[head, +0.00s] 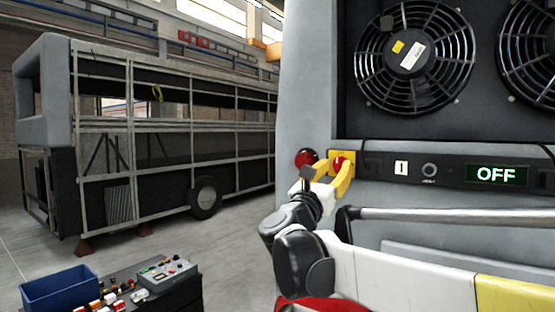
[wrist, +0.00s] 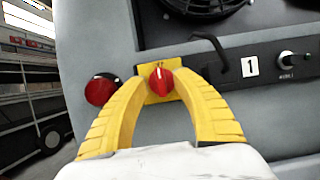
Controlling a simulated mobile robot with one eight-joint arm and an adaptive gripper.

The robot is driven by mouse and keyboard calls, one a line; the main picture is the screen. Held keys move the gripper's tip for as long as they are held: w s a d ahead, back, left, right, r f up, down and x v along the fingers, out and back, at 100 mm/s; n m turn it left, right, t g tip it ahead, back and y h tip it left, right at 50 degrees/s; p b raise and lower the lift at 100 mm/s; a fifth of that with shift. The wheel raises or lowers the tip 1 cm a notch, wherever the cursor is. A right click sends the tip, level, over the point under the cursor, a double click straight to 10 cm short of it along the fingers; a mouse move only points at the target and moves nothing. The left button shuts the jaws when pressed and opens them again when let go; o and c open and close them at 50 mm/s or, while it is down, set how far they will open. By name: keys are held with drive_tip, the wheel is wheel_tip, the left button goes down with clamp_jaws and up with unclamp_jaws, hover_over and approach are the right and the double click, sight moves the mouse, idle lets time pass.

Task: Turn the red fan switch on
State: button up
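The red fan switch (wrist: 160,82) is a round red knob on a yellow plate (wrist: 155,97) on the grey panel. A white mark on it points about straight up in the wrist view. It also shows in the head view (head: 340,161). My gripper (wrist: 160,75), with yellow fingers, is at the knob, one fingertip on each side. Little or no gap shows between fingertips and knob, and I cannot tell whether they touch it. The fingers also show in the head view (head: 333,174). A green display (head: 496,174) to the right reads OFF.
A larger red button (wrist: 101,90) sits just left of the switch, close to my left finger. A black cable (wrist: 212,48), a label "1" (wrist: 250,67) and a small knob (wrist: 287,59) are to the right. Fans (head: 415,57) are above. A grey bar (head: 440,214) runs below.

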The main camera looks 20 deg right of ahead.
drive_tip(key=shift+w+d+r, duration=0.25)
drive_tip(key=shift+w+d, duration=0.05)
drive_tip(key=shift+d, duration=0.2)
clamp_jaws()
drive_tip(key=shift+a, duration=0.1)
